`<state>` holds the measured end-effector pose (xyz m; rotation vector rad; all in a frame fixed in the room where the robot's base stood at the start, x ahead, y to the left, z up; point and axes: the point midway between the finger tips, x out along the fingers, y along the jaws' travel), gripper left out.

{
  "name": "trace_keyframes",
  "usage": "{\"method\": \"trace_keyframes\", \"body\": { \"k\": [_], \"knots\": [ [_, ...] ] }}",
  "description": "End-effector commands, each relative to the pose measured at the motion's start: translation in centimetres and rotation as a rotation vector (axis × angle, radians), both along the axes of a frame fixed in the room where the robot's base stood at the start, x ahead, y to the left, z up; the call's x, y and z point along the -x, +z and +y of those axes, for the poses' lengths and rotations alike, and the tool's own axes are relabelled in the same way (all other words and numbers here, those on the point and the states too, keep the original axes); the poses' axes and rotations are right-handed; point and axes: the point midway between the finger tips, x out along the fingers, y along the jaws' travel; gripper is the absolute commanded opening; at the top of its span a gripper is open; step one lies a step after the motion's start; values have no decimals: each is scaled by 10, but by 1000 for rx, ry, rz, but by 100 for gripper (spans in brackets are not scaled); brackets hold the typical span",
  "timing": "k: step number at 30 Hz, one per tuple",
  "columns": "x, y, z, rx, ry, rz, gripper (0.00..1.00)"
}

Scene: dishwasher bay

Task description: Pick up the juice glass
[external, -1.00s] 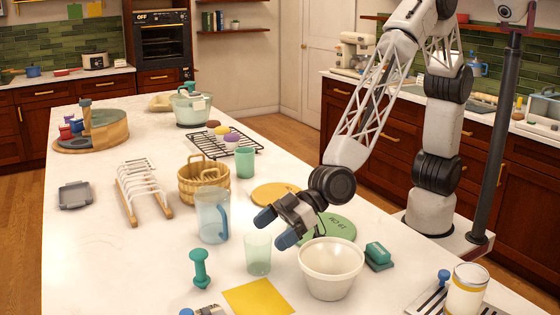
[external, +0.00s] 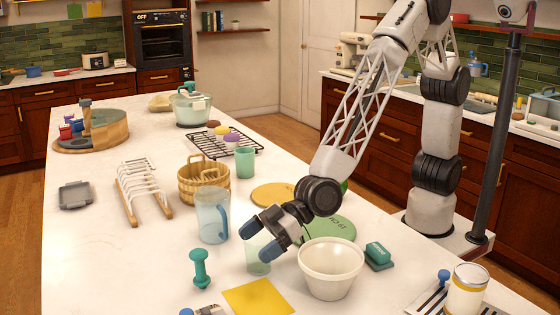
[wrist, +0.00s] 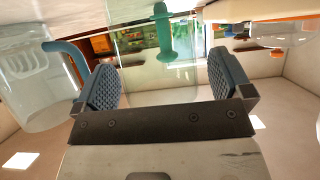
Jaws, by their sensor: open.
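The juice glass (external: 257,264) is a clear, pale green tumbler standing upright on the white counter. My gripper (external: 259,238) is open at the glass's upper part, tilted down from the right, and its blue fingers hide some of the rim. In the wrist view the clear glass (wrist: 140,75) stands between the two grey ribbed finger pads of my gripper (wrist: 165,85). I cannot tell whether either pad touches it.
A cream bowl (external: 331,272) stands close to the right of the glass. A blue-handled pitcher (external: 211,218) stands to its left and behind. A teal dumbbell-shaped object (external: 200,268) and a yellow sheet (external: 257,298) are in front. A green tumbler (external: 245,163) stands farther back.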

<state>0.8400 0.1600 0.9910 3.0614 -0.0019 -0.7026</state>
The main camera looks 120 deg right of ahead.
Motion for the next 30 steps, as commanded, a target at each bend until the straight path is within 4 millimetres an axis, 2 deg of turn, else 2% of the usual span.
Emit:
{"method": "trace_keyframes", "body": {
  "k": [5,16,30],
  "knots": [
    [0,0,0,0,0,0,96],
    [0,0,0,0,0,0,40],
    [0,8,0,-1,0,-1,39]
  ]
}}
